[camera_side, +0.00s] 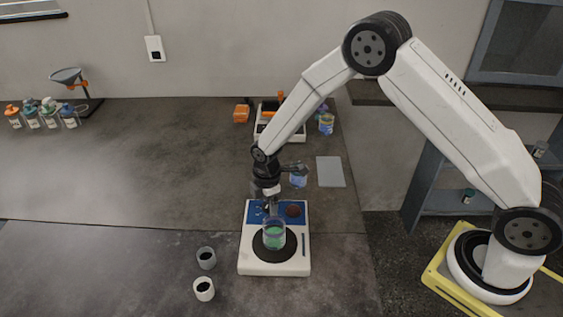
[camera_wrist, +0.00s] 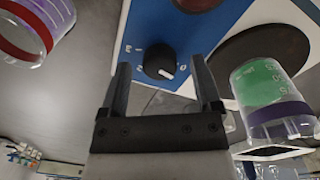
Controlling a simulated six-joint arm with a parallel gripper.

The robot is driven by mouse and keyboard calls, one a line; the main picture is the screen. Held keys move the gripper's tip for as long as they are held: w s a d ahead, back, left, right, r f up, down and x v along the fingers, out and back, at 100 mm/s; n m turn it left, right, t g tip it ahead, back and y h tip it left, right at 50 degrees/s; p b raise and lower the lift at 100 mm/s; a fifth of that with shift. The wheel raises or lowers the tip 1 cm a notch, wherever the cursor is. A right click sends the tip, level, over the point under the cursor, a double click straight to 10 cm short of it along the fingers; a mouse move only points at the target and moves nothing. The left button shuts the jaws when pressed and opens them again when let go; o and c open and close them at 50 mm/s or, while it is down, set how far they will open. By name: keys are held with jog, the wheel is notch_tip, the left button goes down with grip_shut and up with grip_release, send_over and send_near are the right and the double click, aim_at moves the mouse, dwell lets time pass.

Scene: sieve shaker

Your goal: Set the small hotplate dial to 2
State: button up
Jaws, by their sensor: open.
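The small hotplate (camera_side: 246,257) is white with a blue panel and a round black heating plate. Its dial (camera_wrist: 160,62) is a black knob on the blue panel (camera_wrist: 133,32) in the wrist view, with a white mark toward its lower right side. White digits ring the knob; they are small and hard to read. My gripper (camera_wrist: 159,64) is open, its two fingers on either side of the knob in that view; I cannot tell whether they touch it. In the side view my gripper (camera_side: 271,205) is over the panel, and the dial is not clear there.
A beaker with green liquid (camera_side: 273,240) stands on the heating plate close to my gripper. A beaker with blue liquid (camera_side: 299,177) is just behind. Two small cups (camera_side: 204,289) (camera_side: 206,258) stand left of the hotplate.

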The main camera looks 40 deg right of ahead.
jog(key=shift+f, duration=0.25)
grip_shut()
